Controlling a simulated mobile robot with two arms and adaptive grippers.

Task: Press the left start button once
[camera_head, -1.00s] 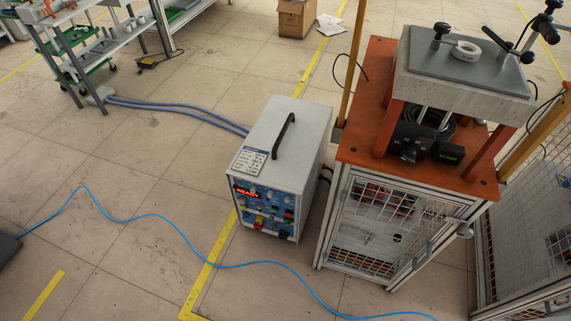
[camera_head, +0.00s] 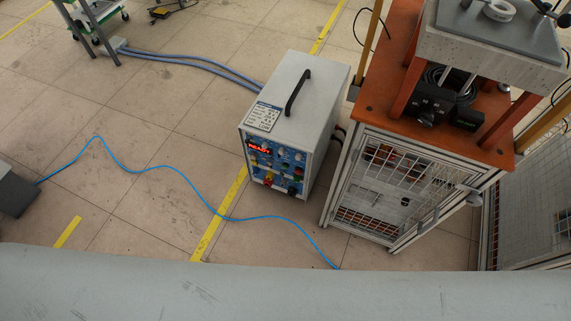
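A pale grey induction heater box (camera_head: 318,85) with a black handle stands on the floor at the middle. Its blue front panel (camera_head: 259,162) carries a red display (camera_head: 272,149) reading READY and several small coloured buttons and knobs. They are too small for me to tell which, if any, is the left start button. A grey box (camera_head: 14,190) with a blue cable at its side is cut off by the left edge, so any buttons on it are hidden. Neither of my grippers is in view.
An orange-topped stand (camera_head: 374,100) with a mesh cage is right of the heater. The blue cable (camera_head: 185,177) runs across the floor. A large pale grey surface fills the bottom of the view; I cannot tell what it is. The tiled floor at left is mostly clear.

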